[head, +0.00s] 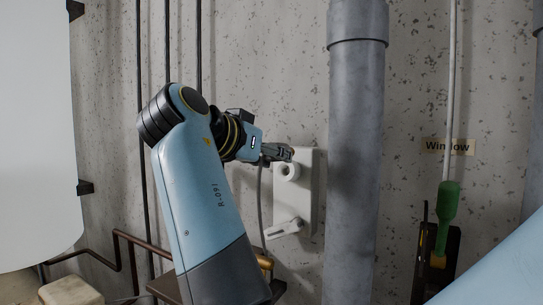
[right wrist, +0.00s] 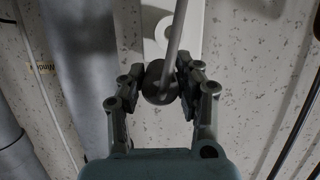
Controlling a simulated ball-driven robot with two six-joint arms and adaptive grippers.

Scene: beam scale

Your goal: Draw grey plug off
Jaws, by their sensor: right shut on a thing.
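A white wall plate (head: 308,190) has a round socket (head: 290,171) on its face. My right gripper (head: 280,153) is at the plate's upper end, just above that socket. In the right wrist view my right gripper (right wrist: 160,82) is shut on the round grey plug (right wrist: 155,88), one finger on each side. A grey cable (right wrist: 175,45) runs from the plug across the plate. The plug's far face is hidden, so I cannot tell whether it still sits in the plate. My left gripper is not in view.
A thick grey pipe (head: 356,150) stands close to the right of the plate. A white lever (head: 285,229) sits low on the plate. A green-handled tool (head: 447,205) hangs below a "Window" label (head: 447,146). Thin dark pipes (head: 168,50) run up the wall at left.

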